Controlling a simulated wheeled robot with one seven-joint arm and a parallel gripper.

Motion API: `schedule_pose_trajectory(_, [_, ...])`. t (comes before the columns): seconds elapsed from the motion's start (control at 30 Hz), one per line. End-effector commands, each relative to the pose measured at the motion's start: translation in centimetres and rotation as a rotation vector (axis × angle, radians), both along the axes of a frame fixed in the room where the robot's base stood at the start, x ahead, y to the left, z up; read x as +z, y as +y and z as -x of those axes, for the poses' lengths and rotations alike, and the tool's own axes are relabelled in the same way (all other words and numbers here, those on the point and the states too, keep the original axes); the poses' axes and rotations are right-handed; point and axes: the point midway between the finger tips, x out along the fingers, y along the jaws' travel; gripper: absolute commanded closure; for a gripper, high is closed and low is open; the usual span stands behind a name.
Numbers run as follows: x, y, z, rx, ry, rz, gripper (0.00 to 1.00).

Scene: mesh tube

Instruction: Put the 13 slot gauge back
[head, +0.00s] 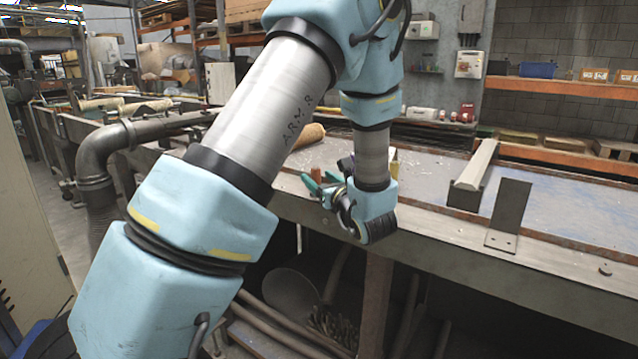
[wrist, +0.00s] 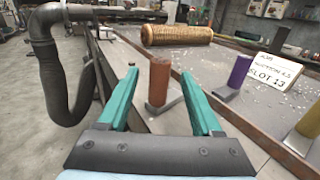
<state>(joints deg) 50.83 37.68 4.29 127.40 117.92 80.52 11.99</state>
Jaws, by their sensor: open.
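My gripper (wrist: 158,75) is open, with its teal fingers pointing forward over the bench. An orange-brown upright cylindrical handle (wrist: 159,82) on a flat grey metal foot shows between the fingers; I cannot tell whether they touch it. Similar gauges stand to the right: one with a purple handle (wrist: 239,71) and one with a yellow handle (wrist: 310,120). A white card (wrist: 272,70) near the purple one reads "SUCTION 4.5" and "SLOT 13". No numbers are readable on the gauges. In the head view my gripper (head: 322,188) is at the bench's near edge, partly hidden by my wrist.
A brown mesh roll (wrist: 177,34) lies on the bench behind the gauges. A grey bent pipe (head: 110,140) stands left of the bench. An upright metal plate (head: 510,212) and a long pale bar (head: 476,165) are on the right. Bench surface between is mostly clear.

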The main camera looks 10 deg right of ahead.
Motion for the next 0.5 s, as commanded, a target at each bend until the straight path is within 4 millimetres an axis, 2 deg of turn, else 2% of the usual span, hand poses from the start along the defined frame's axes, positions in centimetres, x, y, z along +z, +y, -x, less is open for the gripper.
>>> schedule_pose_trajectory(0.33, [-0.3,1.0,-4.2,0.005,0.0,0.001,0.34])
schedule_pose_trajectory(0.5, [-0.5,1.2,-5.2,0.002,0.001,0.0,0.34])
